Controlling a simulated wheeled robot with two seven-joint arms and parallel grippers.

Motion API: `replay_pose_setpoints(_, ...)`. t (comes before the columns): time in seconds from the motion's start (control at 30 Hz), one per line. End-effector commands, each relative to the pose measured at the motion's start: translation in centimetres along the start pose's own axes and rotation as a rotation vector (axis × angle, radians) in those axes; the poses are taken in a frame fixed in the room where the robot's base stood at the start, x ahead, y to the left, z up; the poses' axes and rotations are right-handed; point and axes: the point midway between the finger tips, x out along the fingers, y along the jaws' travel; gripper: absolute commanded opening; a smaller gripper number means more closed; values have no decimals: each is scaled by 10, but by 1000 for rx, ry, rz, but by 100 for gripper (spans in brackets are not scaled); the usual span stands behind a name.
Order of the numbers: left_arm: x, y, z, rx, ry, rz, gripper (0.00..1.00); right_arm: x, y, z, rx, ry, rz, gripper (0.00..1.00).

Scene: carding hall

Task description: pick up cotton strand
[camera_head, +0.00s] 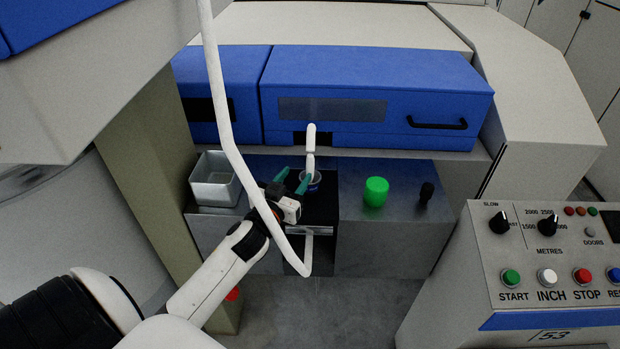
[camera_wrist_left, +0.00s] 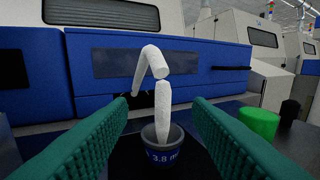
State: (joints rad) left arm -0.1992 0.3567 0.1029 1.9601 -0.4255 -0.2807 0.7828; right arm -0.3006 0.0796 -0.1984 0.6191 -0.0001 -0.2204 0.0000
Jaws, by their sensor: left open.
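A thick white cotton strand (camera_head: 311,138) comes out of a dark slot in the blue machine front. It bends down to a tapered piece whose lower end is in a small dark cup. The strand also shows in the left wrist view (camera_wrist_left: 162,104), with the cup (camera_wrist_left: 162,139) marked "3.8 m" below it. My left gripper (camera_head: 292,180) is open, its green ribbed fingers at the cup. In the left wrist view the fingers (camera_wrist_left: 158,104) lie left and right of the strand, with clear gaps and no visible contact. My right gripper is not in view.
A long white strand (camera_head: 222,110) hangs from the top, passes in front of my left arm and bends up below the cup. A metal bin (camera_head: 214,180), green cylinder (camera_head: 376,191) and black knob (camera_head: 426,192) flank the cup. A control panel (camera_head: 545,265) stands right.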

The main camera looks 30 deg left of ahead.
Motion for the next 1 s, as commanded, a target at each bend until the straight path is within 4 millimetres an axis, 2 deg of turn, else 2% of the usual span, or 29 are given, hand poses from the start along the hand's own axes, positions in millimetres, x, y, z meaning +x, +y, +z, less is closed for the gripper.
replay_pose_setpoints(0.03,11,0,4,1,-3,1,46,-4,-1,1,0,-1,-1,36)
replay_pose_setpoints(0.2,39,0,2,0,-1,1,46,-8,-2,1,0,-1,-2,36)
replay_pose_setpoints(0.43,56,-1,2,1,2,1,46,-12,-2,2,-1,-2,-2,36)
replay_pose_setpoints(0.7,94,-3,4,0,2,2,46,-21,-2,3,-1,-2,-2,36)
replay_pose_setpoints(0.8,101,-4,2,1,3,1,46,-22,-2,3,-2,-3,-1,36)
replay_pose_setpoints(1.0,102,-4,2,1,3,1,46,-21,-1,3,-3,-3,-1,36)
